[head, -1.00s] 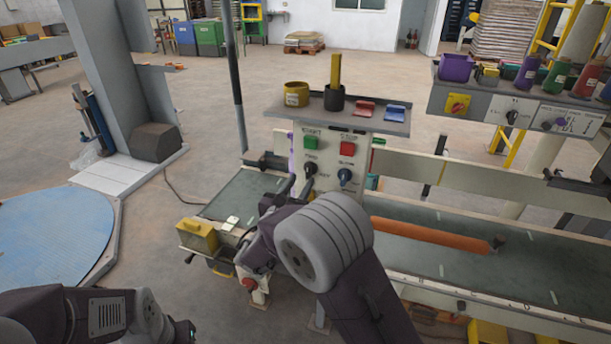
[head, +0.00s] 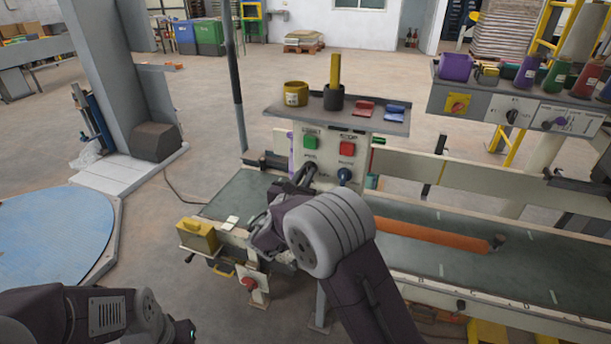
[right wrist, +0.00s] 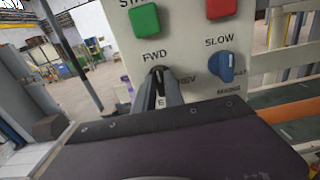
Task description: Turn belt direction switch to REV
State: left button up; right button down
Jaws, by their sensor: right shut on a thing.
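The belt direction switch (right wrist: 158,74) is a dark knob on the pale control panel (head: 326,150), with FWD printed at its upper left and REV at its right. My right gripper (head: 303,177) is at this knob and shut on it. In the right wrist view the fingers (right wrist: 160,87) close around the knob and hide most of it, so I cannot tell which mark it points to. In the head view the gripper covers the knob. My left arm shows at the lower left of the head view, but its gripper does not show.
A blue SLOW knob (right wrist: 226,67) sits just right of the switch. A green button (right wrist: 145,20) and a red button (right wrist: 220,8) are above. A shelf (head: 388,120) with cups and small trays juts out over the panel. The conveyor belt (head: 405,250) runs below.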

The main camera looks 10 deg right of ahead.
jog(key=shift+s+d+f+m+b, duration=0.15)
jog(key=shift+m+b, duration=4.35)
jog(key=shift+b, duration=2.25)
jog(key=shift+f+m+b, duration=0.15)
jog(key=shift+m+b, duration=4.35)
jog(key=shift+b, duration=2.25)
jog(key=c, duration=1.4)
grip_release()
jog(key=shift+c, duration=0.2)
jog(key=v, duration=0.9)
